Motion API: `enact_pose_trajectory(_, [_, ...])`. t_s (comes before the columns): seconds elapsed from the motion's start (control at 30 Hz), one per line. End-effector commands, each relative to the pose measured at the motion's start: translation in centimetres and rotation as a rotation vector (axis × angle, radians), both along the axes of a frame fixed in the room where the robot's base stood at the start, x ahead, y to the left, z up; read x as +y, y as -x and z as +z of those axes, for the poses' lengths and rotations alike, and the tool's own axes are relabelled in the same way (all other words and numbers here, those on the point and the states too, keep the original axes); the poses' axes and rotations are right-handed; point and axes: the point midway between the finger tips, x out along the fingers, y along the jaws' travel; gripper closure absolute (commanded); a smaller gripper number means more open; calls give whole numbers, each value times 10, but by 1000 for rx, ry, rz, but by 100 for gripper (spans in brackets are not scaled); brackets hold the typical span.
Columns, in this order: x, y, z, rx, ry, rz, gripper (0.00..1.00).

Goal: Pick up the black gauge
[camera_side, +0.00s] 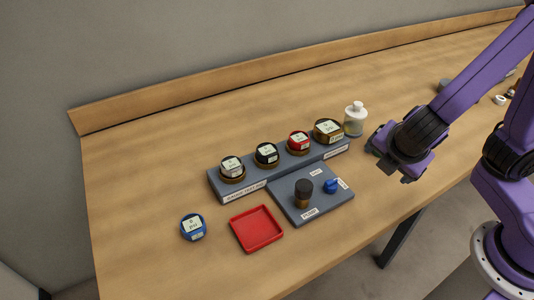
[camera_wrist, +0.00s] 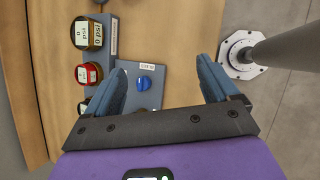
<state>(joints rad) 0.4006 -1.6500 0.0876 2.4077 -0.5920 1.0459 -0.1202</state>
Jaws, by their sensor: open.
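The black gauge (camera_side: 266,153) is a round dial with a pale face and a brass-coloured rim. It sits upright in the grey rack in the side view, between a grey-white gauge (camera_side: 232,168) and a red gauge (camera_side: 298,141). In the wrist view a dark gauge (camera_wrist: 84,104) shows only in part, behind the left finger. My gripper (camera_side: 390,167) is open and empty above the table's right part, right of the rack and apart from the gauges. Its two blue fingers (camera_wrist: 162,68) are spread wide in the wrist view.
The grey rack (camera_side: 217,186) also holds an olive gauge (camera_side: 328,130). A bottle (camera_side: 355,119) stands at its right end. A grey plate (camera_side: 318,207) bears a dark knob (camera_side: 303,190) and a blue part (camera_side: 331,186). A red tray (camera_side: 245,234) and a blue gauge (camera_side: 193,227) lie in front.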

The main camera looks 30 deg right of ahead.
Motion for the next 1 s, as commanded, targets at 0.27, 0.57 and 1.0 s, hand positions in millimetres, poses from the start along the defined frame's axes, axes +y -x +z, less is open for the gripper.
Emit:
enact_pose_trajectory(0.27, [86,-57,-12,-156,400,511,12])
enact_pose_trajectory(0.57, [170,-72,-25,-281,648,883,12])
enact_pose_trajectory(1.0, [168,-119,-47,-294,676,921,12])
